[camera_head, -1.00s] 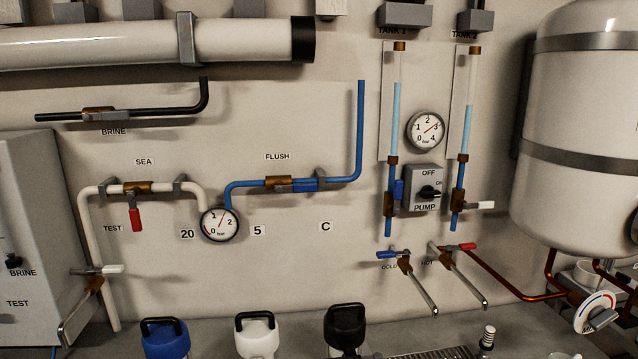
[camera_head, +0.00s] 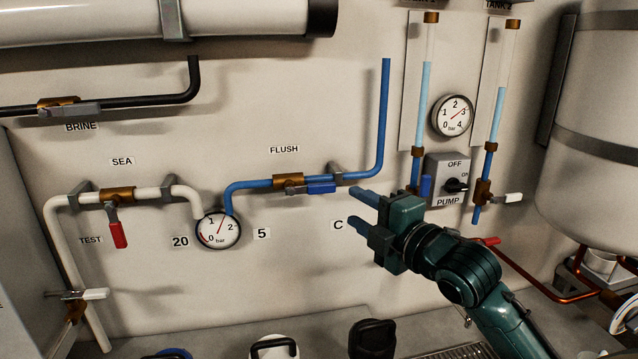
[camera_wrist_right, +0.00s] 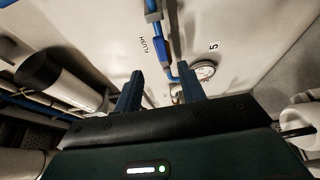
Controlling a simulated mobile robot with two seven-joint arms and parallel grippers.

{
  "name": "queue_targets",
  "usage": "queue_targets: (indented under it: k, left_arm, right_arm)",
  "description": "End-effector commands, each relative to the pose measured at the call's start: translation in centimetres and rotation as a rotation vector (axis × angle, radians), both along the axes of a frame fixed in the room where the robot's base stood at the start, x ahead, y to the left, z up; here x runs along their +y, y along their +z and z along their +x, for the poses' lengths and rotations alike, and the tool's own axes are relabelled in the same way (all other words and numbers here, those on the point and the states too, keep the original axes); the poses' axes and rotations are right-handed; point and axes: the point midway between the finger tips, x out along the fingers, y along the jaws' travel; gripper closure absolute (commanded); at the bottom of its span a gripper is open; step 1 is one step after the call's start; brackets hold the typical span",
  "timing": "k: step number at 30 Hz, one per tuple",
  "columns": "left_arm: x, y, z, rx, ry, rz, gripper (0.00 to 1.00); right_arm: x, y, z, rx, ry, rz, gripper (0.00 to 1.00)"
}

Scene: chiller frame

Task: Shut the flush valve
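The flush valve has a brass body (camera_head: 288,181) on the blue pipe under the FLUSH label. Its blue lever (camera_head: 320,187) lies along the pipe, pointing right. In the right wrist view the blue lever (camera_wrist_right: 161,47) shows beyond the fingertips, next to the FLUSH label. My right gripper (camera_head: 356,207) is to the right of and slightly below the lever in the head view, apart from it. Its two blue fingers are spread with nothing between them; they also show in the right wrist view (camera_wrist_right: 159,84). My left gripper is not in view.
A pressure gauge (camera_head: 217,230) sits left of the flush valve. The sea valve's red lever (camera_head: 118,229) hangs down further left. The pump switch box (camera_head: 447,180) and tank tubes are close to the right gripper. Capped jugs (camera_head: 372,338) stand on the counter below.

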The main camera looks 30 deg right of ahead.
Motion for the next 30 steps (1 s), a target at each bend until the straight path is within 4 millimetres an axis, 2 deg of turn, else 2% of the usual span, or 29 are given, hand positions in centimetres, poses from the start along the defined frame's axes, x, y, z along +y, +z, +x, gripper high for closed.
queue_targets:
  k: [9,15,21,29,30]
  left_arm:
    - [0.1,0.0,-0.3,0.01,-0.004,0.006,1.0]
    - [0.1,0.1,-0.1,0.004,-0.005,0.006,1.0]
    - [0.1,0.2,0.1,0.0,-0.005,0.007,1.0]
    - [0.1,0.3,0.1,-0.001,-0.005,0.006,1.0]
    - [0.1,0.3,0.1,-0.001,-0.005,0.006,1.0]
  right_arm:
    - [0.9,0.1,6.7,-0.001,0.0,0.007,0.6]
    - [1.4,0.0,9.6,0.001,-0.001,0.005,0.6]
    - [1.6,0.0,10.8,0.001,0.0,0.003,0.6]
    - [1.6,0.0,10.9,0.001,0.0,0.002,0.6]
    - [1.6,0.0,10.9,0.001,0.0,0.002,0.62]
